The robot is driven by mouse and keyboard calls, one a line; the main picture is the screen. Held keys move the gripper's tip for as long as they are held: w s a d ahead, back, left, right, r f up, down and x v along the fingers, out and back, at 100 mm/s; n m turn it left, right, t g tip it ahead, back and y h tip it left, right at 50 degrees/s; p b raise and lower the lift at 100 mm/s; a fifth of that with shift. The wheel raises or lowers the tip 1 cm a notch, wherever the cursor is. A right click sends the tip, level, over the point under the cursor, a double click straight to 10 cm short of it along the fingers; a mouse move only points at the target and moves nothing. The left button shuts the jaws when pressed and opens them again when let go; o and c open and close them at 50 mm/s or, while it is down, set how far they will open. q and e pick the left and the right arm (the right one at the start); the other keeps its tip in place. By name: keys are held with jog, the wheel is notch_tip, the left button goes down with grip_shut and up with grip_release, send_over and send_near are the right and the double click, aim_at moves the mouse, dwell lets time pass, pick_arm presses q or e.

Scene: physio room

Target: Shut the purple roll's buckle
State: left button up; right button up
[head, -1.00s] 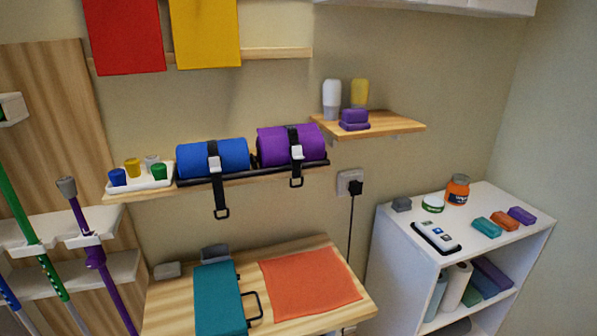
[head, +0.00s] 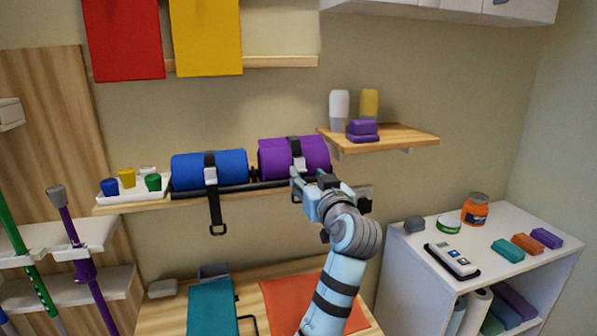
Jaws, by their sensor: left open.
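The purple roll (head: 314,152) lies on the wall shelf, to the right of the blue roll (head: 228,163). A black strap (head: 295,146) crosses it, with a pale buckle (head: 299,163) on its front. My left gripper (head: 297,183) is open at the front of the purple roll, just below the buckle. I cannot tell whether its fingers touch the buckle or strap. The gripper hides the strap's hanging tail, so I cannot tell whether the buckle is shut. My right gripper is not in view.
The blue roll's strap tail (head: 216,212) hangs below the shelf edge. A black bar (head: 240,186) runs along the shelf front. A small shelf (head: 400,139) with bottles and purple blocks is close on the right. A bench with an orange mat (head: 288,300) is below.

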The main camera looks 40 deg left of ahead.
pick_arm(q)
jog(key=shift+w+a+r, duration=0.2)
jog(key=shift+a, duration=0.7)
grip_shut()
jog(key=b, duration=0.2)
jog(key=t+y+b, duration=0.1)
jog(key=b, duration=0.2)
jog(key=f+y+b, duration=0.1)
jog(key=b, duration=0.2)
jog(key=shift+w+a+t, duration=0.25)
jog(key=shift+t, duration=0.05)
grip_release()
